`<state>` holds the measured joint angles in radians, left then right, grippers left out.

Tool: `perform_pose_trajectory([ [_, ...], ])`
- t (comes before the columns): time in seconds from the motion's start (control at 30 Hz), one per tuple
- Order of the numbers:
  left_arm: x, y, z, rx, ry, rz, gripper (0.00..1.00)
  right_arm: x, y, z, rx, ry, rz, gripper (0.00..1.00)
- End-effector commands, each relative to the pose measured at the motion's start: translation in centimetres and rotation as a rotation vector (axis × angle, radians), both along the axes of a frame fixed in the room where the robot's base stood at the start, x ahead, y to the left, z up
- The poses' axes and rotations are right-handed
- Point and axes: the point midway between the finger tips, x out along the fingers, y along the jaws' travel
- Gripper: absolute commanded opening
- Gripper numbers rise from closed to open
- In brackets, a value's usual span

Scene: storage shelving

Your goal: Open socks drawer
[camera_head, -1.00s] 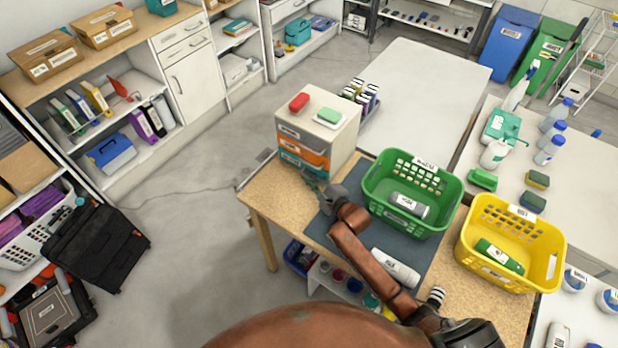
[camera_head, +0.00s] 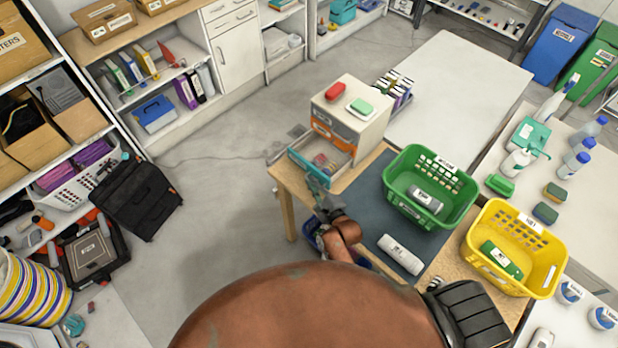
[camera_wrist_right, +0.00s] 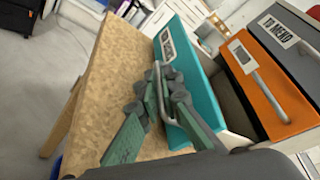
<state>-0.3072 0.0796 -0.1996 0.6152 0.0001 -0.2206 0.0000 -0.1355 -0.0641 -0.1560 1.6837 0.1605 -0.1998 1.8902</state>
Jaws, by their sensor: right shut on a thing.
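A small drawer unit (camera_head: 362,112) stands on the wooden table, with a grey, an orange (camera_wrist_right: 264,84) and a teal drawer front. The teal bottom drawer (camera_head: 318,166) is pulled out, and small coloured items show inside it in the head view. Its label cannot be read clearly in the right wrist view, where the teal front (camera_wrist_right: 188,78) carries a metal handle (camera_wrist_right: 160,90). My right gripper (camera_head: 316,183) is at the teal front. In the right wrist view its green fingers (camera_wrist_right: 157,104) are shut around the handle. My left gripper is not in view.
A green basket (camera_head: 459,189) and a yellow basket (camera_head: 548,240) stand to the right on the table. A white bottle (camera_head: 400,254) lies on the dark mat (camera_head: 379,203). A red item (camera_head: 335,90) and a green item (camera_head: 361,106) lie on the unit.

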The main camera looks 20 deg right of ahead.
Motion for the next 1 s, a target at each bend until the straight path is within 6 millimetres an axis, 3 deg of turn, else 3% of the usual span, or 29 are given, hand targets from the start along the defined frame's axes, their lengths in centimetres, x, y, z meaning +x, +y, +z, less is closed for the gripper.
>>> perform_pose_trajectory([
  [0.17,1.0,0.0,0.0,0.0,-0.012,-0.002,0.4,0.0,-0.1,0.0,-0.001,0.0,-0.001,0.0],
  [0.2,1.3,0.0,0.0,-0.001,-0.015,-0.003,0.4,0.0,-0.1,0.0,-0.001,0.0,-0.001,0.07],
  [0.3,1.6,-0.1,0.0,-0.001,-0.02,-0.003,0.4,0.0,-0.1,0.0,-0.001,0.0,-0.001,0.13],
  [0.63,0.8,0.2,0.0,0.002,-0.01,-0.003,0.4,-0.3,0.0,0.0,-0.001,0.0,0.002,0.14],
  [0.77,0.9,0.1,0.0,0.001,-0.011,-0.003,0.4,-1.8,-0.3,0.2,-0.001,0.001,0.001,0.14],
  [1.0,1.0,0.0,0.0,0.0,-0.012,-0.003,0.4,-6.6,-1.1,1.3,-0.002,0.003,0.0,0.14],
])
